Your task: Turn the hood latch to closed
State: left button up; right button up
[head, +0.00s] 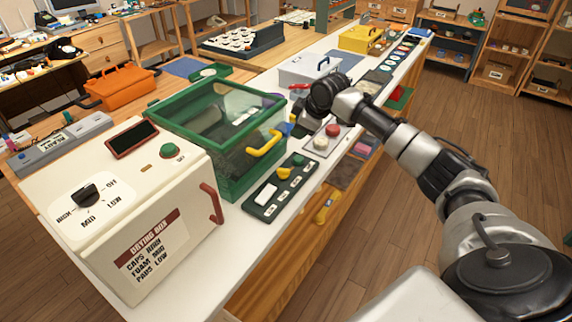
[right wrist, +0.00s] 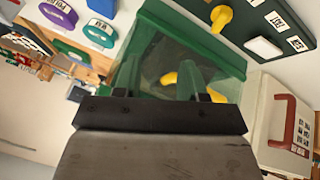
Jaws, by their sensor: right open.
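The hood (head: 222,122) is a green-framed clear box on the white bench, with a yellow handle (head: 265,144) on its front. A dark green panel (head: 262,209) in front of it carries a yellow knob (head: 284,173), a white block and small labels; I cannot tell for sure which part is the latch. The knob also shows at the top of the right wrist view (right wrist: 222,17). My right gripper (head: 300,127) is open and empty, near the hood's right front corner. In its wrist view the fingers (right wrist: 158,68) point toward the hood, apart from the knob. My left gripper is not in view.
A cream drying box (head: 135,210) with a dial and red handle stands left of the hood. A plate with red and white buttons (head: 325,138) lies under my right arm. An orange toolbox (head: 118,86) sits behind. Open floor lies to the right.

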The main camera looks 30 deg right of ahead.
aim_at(284, 169)
jog(key=s+a+f+g+y, duration=0.1)
jog(key=s+a+g+y, duration=0.1)
jog(key=s+a+g, duration=0.15)
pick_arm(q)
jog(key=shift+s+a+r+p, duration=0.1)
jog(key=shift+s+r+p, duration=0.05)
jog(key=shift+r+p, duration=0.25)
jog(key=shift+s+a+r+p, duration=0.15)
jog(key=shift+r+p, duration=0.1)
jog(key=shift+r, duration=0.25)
pick_arm(e)
jog(key=shift+t, duration=0.25)
jog(key=x, duration=1)
jog(key=shift+s+d+f, duration=0.25)
jog(key=shift+f, duration=0.35)
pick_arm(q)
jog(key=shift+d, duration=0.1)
pick_arm(e)
jog(key=shift+c, duration=0.3)
